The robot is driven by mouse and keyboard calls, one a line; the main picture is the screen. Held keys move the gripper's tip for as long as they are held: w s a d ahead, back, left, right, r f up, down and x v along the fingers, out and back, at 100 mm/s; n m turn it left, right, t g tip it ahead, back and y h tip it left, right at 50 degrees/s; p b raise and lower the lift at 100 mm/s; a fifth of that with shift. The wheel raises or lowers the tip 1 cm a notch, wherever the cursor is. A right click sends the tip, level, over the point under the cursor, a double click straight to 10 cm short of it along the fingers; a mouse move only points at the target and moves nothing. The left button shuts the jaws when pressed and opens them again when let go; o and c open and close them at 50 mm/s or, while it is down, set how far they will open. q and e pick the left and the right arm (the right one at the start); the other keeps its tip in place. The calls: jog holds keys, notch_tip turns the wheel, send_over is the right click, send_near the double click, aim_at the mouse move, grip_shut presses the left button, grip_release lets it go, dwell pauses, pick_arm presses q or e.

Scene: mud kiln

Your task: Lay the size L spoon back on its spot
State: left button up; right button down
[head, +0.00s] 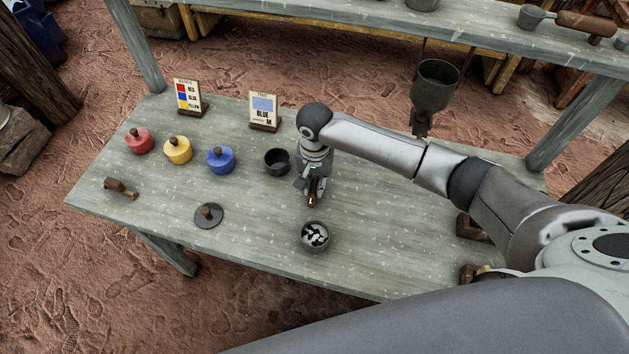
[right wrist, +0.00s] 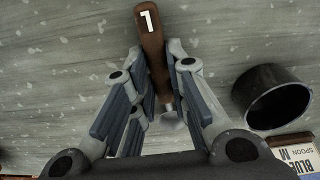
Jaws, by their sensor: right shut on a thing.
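My right gripper (head: 312,185) is shut on the brown wooden handle of a spoon (head: 314,192), above the middle of the table (head: 385,250). In the right wrist view the handle (right wrist: 153,50) stands between the fingers of the gripper (right wrist: 158,95) and carries a white mark that could be an upside-down L. A bit of pale metal shows below the handle; the rest of the spoon is hidden. A small brown-handled piece (head: 121,187) lies at the table's left end. I cannot make out a marked spot for the spoon. My left gripper is not in view.
Red (head: 138,141), yellow (head: 178,150) and blue (head: 220,160) lidded pots stand left. A dark cup (head: 277,161) is beside the gripper. A bowl (head: 315,236) and loose lid (head: 208,215) are in front. A card (head: 264,108) reads BLUE, M. A funnel (head: 436,85) hangs right.

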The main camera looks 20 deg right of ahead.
jog(key=shift+f, duration=0.15)
dwell(0.3)
jog(key=c, duration=0.8)
grip_release()
jog(key=shift+o, duration=0.2)
jog(key=shift+p, duration=0.3)
jog(key=shift+r+p, duration=3.05)
jog(key=shift+p, duration=0.9)
jog(key=shift+f, duration=0.1)
